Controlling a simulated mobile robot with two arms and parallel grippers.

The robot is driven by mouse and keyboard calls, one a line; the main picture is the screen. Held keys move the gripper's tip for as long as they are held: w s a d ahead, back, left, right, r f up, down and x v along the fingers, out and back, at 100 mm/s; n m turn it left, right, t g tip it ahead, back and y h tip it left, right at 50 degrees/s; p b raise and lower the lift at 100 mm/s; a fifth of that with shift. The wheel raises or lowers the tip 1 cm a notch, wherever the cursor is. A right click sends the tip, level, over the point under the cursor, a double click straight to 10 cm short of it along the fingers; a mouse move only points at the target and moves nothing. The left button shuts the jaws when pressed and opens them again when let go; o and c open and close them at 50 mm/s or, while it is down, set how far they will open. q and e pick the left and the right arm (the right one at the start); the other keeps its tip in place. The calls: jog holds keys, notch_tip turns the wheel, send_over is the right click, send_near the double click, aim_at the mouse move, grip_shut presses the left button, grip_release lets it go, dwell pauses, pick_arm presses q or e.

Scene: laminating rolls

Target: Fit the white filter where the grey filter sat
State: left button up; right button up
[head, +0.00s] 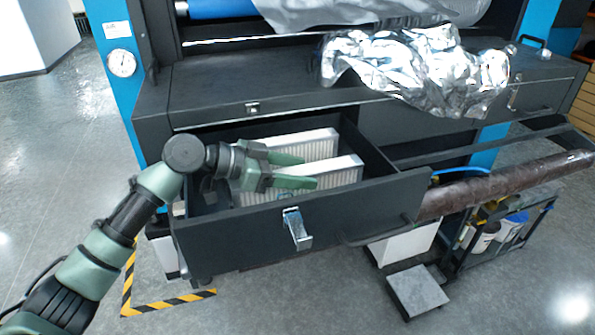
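Two pale pleated filters stand in the open dark drawer (385,196), one behind the other. The rear filter (318,143) looks off-white, and so does the front filter (340,174). I cannot tell from colour which one is grey. My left gripper (300,171) reaches into the drawer from the left, with its green fingers apart. The fingers are over the front filter's left part and hide some of it. The rear filter's left end is partly hidden by the gripper. I cannot tell whether the fingers touch either filter. My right gripper is not in view.
Crumpled silver film (425,70) hangs over the machine's top right. A brown roll (505,185) lies to the drawer's right. A cart with containers (510,228) stands below it. A grey step (416,290) is on the floor.

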pick_arm(q)
jog(key=shift+r, duration=0.3)
jog(key=shift+a+r, duration=0.15)
jog(key=shift+a, duration=0.05)
jog(key=b+v, duration=0.3)
jog(key=v, duration=0.8)
jog(key=shift+s+a+r, duration=0.2)
jog(key=shift+a, duration=0.05)
dwell(0.3)
